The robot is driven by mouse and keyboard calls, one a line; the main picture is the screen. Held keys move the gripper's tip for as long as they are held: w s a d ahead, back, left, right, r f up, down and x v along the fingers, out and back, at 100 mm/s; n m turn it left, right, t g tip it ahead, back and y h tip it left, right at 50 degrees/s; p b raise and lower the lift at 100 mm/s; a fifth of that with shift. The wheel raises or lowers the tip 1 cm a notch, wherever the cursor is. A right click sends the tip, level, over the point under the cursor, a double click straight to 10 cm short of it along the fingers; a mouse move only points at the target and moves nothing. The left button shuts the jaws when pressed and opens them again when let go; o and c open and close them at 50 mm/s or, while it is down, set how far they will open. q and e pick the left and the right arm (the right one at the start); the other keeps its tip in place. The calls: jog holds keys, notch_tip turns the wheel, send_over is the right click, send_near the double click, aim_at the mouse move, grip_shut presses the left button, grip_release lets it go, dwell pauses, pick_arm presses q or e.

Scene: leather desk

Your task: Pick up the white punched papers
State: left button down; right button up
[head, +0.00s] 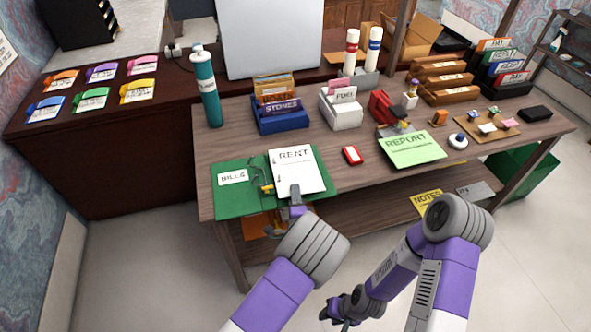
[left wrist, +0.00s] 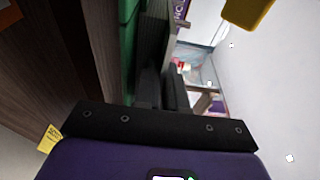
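The white punched papers (head: 298,170), marked RENT, lie over the right half of the open green folder (head: 232,200) at the desk's front left. A metal clasp (head: 263,187) stands beside their left edge. My left gripper (head: 296,196) is at the papers' front edge, overlapping it in the head view. In the left wrist view its dark fingers (left wrist: 163,88) are close together beside a green strip of the folder (left wrist: 130,45). I cannot tell whether they grip the papers. My right gripper (head: 334,319) hangs low before the desk, empty, its fingers apart.
A BILLS label (head: 233,177) is on the folder's left half. A blue file box (head: 280,118) and teal bottle (head: 207,90) stand behind. Bare desk (head: 340,182) lies right of the folder.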

dwell(0.4)
pick_arm(q)
notch_tip(320, 180, up, 10)
jog(key=p, duration=0.3)
jog(key=shift+f, duration=0.1)
jog(key=shift+n+y, duration=0.3)
jog(key=shift+y, duration=0.2)
jog(key=shift+w+d+f+b, duration=0.1)
jog(key=shift+w+f+b, duration=0.05)
jog(key=shift+f+b, duration=1.1)
jog(key=shift+w+d+f+b, duration=0.1)
jog(key=shift+f+b, duration=0.75)
jog(key=shift+f, duration=0.7)
jog(key=shift+f, duration=0.35)
jog(key=shift+f+b, duration=0.9)
jog(key=shift+f, duration=0.2)
jog(key=c, duration=1.1)
grip_release()
jog(key=shift+s, duration=0.1)
jog(key=shift+c, duration=0.2)
jog(key=shift+f, duration=0.1)
